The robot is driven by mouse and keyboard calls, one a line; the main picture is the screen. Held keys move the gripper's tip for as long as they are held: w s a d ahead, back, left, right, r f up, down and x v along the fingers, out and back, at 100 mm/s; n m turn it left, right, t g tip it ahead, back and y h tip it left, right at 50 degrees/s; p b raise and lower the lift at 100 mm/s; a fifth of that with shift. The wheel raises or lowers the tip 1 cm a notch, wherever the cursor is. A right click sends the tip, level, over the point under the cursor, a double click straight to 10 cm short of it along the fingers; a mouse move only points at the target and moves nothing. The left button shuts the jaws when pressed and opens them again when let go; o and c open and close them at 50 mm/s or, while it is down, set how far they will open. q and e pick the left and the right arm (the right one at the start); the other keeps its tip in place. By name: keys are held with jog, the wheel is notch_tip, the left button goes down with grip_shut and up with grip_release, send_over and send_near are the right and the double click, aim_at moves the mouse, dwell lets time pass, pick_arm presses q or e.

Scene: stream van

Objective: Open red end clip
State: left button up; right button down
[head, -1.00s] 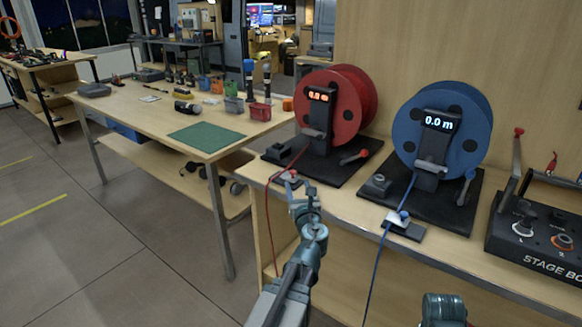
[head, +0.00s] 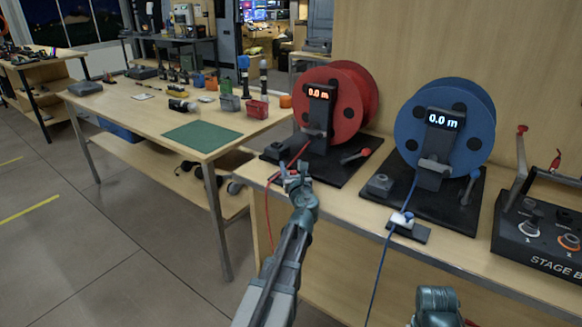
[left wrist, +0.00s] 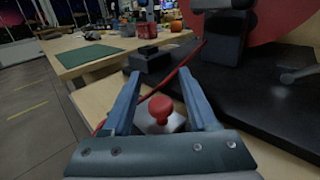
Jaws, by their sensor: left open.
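The red end clip shows in the left wrist view as a red knob (left wrist: 160,108) on a pale metal plate (left wrist: 172,124), on the bench's front edge. My left gripper (left wrist: 159,76) is open, with one finger on each side of the knob; I cannot tell whether they touch it. The red cable (left wrist: 182,70) runs from the reel down past the clip. In the head view my left gripper (head: 296,172) reaches the bench edge in front of the red reel (head: 345,105) and mostly hides the clip. The red reel's display reads 0.0 m.
A stage box (head: 540,235) sits at far right. A side table (head: 110,112) with a green mat (head: 202,136) stands left.

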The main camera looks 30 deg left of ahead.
pick_arm(q)
grip_shut()
dwell(1.3)
